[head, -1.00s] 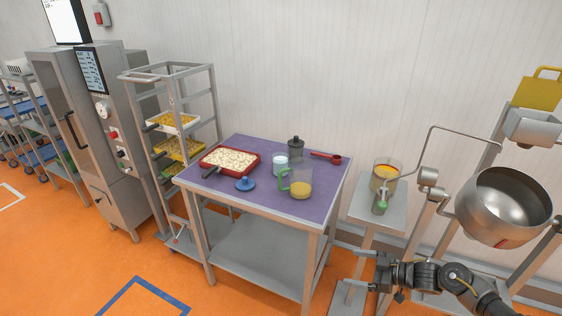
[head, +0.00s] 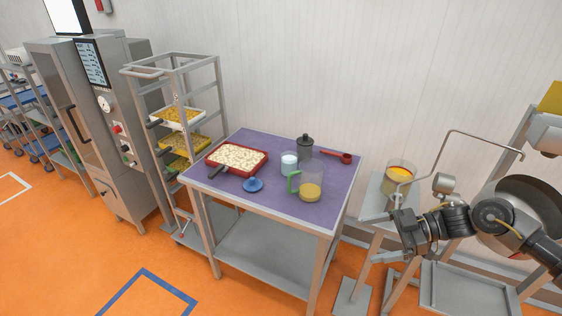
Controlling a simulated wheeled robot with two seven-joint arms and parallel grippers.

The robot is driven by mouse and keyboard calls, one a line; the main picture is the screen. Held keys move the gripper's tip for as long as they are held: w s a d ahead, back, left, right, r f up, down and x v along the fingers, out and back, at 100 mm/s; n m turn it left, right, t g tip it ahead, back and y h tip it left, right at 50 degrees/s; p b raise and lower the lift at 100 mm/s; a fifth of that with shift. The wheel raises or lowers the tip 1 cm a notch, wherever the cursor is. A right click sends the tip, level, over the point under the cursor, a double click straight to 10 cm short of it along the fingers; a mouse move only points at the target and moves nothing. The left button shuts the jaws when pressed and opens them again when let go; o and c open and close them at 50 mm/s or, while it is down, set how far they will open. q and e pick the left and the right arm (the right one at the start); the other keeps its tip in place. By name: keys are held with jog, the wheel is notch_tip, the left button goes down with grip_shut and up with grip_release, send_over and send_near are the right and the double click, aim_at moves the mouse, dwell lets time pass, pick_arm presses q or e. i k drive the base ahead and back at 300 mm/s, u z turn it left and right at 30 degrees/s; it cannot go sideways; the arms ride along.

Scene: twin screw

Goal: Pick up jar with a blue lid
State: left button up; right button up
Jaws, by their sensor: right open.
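A blue lid (head: 253,184) lies on the purple top of the table (head: 222,189), near its front edge. Just behind it to the right stands a small clear jar (head: 289,164) with white contents and no lid on it. The blue lid and this jar are apart. My right gripper (head: 388,228) is open and empty, to the right of the table and in front of the small side stand. My left gripper is out of view.
A red tray of pale pieces (head: 238,157), a green-handled pitcher (head: 311,192), a dark-lidded grey container (head: 305,147) and a red scoop (head: 340,156) share the tabletop. A container with orange contents (head: 400,175) stands on the side stand (head: 375,195).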

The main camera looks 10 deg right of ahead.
aim_at(289, 159)
jog(key=z, duration=0.05)
jog(key=i, duration=1.75)
